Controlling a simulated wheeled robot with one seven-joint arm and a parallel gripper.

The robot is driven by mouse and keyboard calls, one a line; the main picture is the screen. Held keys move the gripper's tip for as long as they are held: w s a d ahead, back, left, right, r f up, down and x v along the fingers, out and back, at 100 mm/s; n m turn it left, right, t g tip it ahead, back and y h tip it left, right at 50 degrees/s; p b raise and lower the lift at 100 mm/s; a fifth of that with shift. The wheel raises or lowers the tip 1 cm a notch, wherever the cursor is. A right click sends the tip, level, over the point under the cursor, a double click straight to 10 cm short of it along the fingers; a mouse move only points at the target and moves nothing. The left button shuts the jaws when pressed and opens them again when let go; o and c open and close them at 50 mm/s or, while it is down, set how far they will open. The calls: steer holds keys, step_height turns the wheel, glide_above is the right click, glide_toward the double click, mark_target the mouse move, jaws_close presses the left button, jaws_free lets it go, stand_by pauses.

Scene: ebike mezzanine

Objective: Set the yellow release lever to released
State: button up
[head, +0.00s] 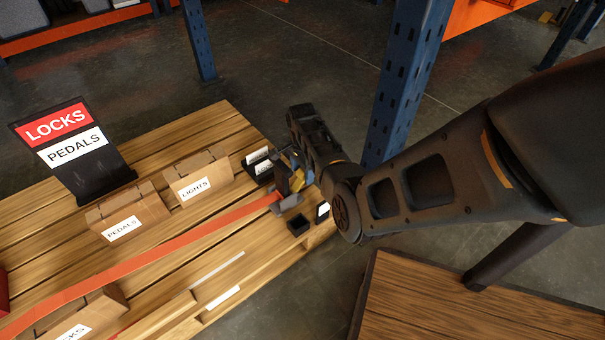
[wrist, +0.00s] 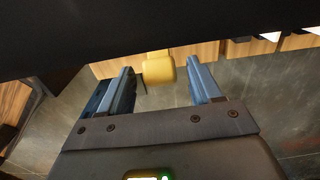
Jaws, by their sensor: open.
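The yellow release lever (head: 298,181) is part of a strap buckle at the right end of the wooden pallet, partly hidden by my gripper in the head view. In the wrist view the yellow lever (wrist: 159,68) shows as a rounded block between the two blue fingers. My gripper (wrist: 163,85) is open, with a gap on each side of the lever; I cannot tell any contact. In the head view my gripper (head: 295,165) is right at the buckle. A dark part covers the top of the wrist view and hides what lies above the lever.
An orange strap (head: 150,256) runs across the pallet (head: 205,130) to the buckle. Boxes labelled PEDALS (head: 128,215) and LIGHTS (head: 198,177) stand behind it. A small black holder (head: 298,225) sits near the buckle. A blue rack post (head: 405,80) stands close behind my arm.

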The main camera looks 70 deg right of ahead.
jaws_close()
stand_by(0.7)
